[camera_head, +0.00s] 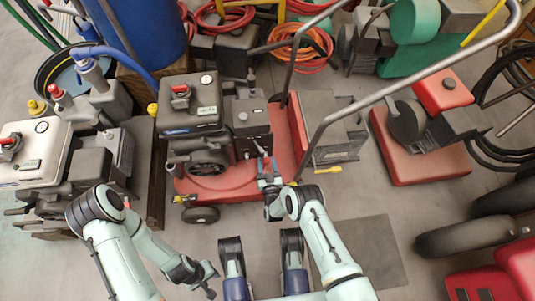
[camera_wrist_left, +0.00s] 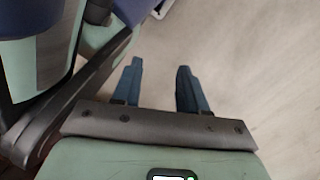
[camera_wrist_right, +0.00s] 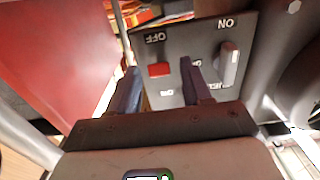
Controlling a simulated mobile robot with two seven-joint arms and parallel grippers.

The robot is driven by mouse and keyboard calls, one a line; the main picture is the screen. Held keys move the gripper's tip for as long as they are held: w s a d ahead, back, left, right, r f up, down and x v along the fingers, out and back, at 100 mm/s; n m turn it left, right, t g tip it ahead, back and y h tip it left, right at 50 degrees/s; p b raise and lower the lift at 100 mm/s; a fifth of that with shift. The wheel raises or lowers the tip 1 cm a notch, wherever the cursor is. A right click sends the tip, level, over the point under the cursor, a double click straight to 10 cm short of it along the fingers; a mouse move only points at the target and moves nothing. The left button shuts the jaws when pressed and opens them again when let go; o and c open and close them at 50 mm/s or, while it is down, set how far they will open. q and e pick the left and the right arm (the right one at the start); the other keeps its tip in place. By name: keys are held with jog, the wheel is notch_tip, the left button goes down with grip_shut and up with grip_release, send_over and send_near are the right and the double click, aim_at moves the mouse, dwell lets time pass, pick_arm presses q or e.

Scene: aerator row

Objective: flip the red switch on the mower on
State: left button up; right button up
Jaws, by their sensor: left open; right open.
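The mower (camera_head: 290,160) has a red deck and a dark engine and stands in the middle of the head view. In the right wrist view the red switch (camera_wrist_right: 159,69) sits on a dark panel (camera_wrist_right: 190,45), with inverted OFF lettering above it and ON below. Which way it is set I cannot tell. My right gripper (camera_head: 268,176) is open in front of the panel; in its wrist view (camera_wrist_right: 160,82) the switch appears between the fingertips, contact unclear. My left gripper (camera_head: 211,281) is open and empty, low over the floor, away from the mower; its wrist view (camera_wrist_left: 157,80) shows bare floor.
A grey lever (camera_wrist_right: 228,62) stands right of the red switch on the same panel, close to the right finger. The mower's metal handle (camera_head: 345,110) arches over the right side. Another machine (camera_head: 30,160) stands left, a red one (camera_head: 420,150) right.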

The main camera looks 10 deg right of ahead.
aim_at(266, 155)
jog(key=shift+w, duration=0.1)
jog(key=shift+c, duration=0.9)
grip_shut()
notch_tip(266, 155, up, 3)
jog(key=g+p, duration=0.5)
jog(key=shift+f+p, duration=0.15)
jog(key=shift+p, duration=0.2)
pick_arm(q)
jog(key=w+d+r+t, duration=0.1)
jog(key=w+r+t, duration=0.3)
jog(key=w+r, duration=0.4)
jog(key=shift+w+d+r+m, duration=0.35)
jog(key=shift+w+m, duration=0.05)
jog(key=shift+w, duration=1.7)
pick_arm(e)
jog(key=shift+w+r+g, duration=0.1)
jog(key=shift+r+g, duration=0.1)
jog(key=shift+g, duration=0.8)
